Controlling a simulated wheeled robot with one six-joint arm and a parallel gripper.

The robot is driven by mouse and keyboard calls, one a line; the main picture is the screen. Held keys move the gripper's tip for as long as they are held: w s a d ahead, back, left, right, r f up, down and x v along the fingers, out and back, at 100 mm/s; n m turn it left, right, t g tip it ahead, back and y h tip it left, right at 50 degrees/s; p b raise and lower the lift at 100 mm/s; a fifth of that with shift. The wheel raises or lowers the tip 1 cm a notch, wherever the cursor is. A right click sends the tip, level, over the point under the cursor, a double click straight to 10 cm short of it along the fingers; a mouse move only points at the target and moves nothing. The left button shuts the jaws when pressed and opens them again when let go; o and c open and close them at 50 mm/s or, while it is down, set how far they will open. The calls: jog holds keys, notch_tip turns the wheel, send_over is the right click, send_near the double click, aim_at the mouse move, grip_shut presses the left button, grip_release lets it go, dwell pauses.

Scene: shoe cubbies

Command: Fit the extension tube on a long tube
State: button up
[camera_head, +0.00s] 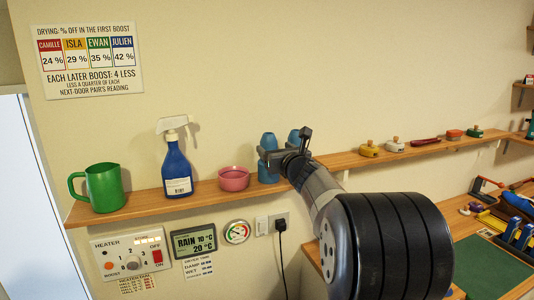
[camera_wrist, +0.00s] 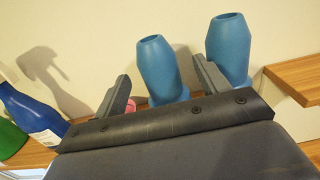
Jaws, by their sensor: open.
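Two blue tapered tubes stand upright on the wooden shelf, a left one (camera_head: 268,142) and a right one (camera_head: 293,136). Which tube the task means by extension tube I cannot tell, and I cannot make out a long tube. My gripper (camera_head: 284,158) is at the shelf in front of them, partly covering both. In the wrist view, my gripper's fingers (camera_wrist: 161,72) are apart, with the left blue tube (camera_wrist: 158,60) showing between them. The right blue tube (camera_wrist: 230,45) is just outside the right finger. The gripper body hides the tubes' lower parts; contact cannot be told.
On the shelf (camera_head: 350,160), a pink bowl (camera_head: 233,179), blue spray bottle (camera_head: 177,168) and green mug (camera_head: 104,187) stand left of the tubes. Several brushes and small tins (camera_head: 395,144) lie right. Below are a heater panel (camera_head: 131,262) and a plugged socket (camera_head: 279,222).

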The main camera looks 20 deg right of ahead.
aim_at(268, 146)
jog(key=shift+w+a+f+p, duration=0.1)
jog(key=shift+w+p, duration=0.4)
jog(key=shift+w, duration=0.75)
jog(key=shift+w+a+f+p, duration=0.1)
jog(key=shift+w+p, duration=0.4)
jog(key=shift+w, duration=0.75)
jog(key=c, duration=1.1)
